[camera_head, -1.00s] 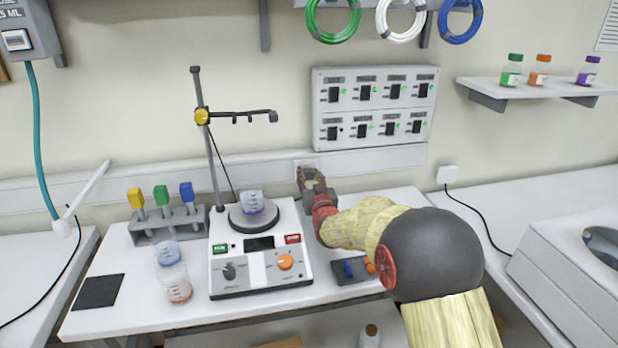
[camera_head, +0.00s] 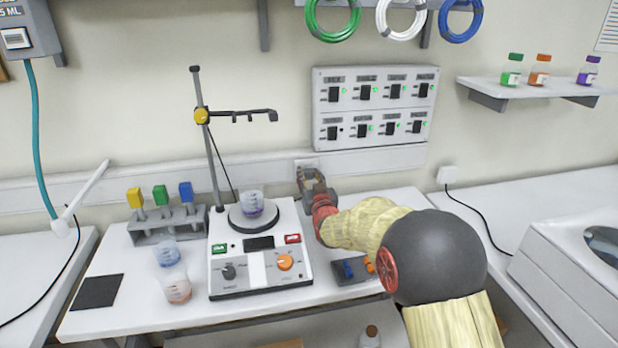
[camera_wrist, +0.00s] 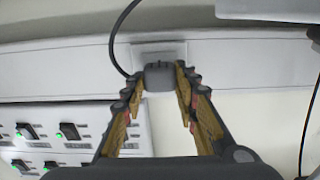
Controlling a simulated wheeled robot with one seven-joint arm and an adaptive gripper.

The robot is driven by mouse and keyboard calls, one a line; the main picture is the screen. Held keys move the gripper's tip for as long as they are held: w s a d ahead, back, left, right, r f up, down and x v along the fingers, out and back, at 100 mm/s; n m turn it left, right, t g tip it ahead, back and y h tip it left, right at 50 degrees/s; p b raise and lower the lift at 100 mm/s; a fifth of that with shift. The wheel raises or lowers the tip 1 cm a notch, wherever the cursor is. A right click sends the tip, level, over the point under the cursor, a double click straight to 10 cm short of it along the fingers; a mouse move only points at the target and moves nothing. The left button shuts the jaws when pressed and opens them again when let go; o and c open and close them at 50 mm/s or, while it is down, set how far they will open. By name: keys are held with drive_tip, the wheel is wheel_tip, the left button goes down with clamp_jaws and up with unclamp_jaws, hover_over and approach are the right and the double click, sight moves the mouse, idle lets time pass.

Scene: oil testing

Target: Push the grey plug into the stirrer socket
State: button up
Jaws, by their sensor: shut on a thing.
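The grey plug (camera_wrist: 160,77) is between my fingertips in the wrist view, with a black cable curving up from its left side. My gripper (camera_wrist: 161,85) is shut on it. The plug is in front of the white socket plate (camera_wrist: 158,48) on the wall trunking and overlaps its edge. I cannot tell how deep the plug sits. In the head view my gripper (camera_head: 313,180) is at the trunking just behind the right of the white stirrer (camera_head: 225,275). The socket (camera_head: 305,164) is partly visible there, and the plug is mostly hidden by my fingers.
A switch panel (camera_head: 374,107) is on the wall above. A beaker (camera_head: 252,203) stands on the stirrer plate beside a stand (camera_head: 209,150) with a clamp arm. A tube rack (camera_head: 168,228) is to the left.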

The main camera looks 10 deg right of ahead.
drive_tip(key=shift+w, duration=0.55)
drive_tip(key=o, duration=1.1)
drive_tip(key=shift+o, duration=0.3)
drive_tip(key=s, duration=1.2)
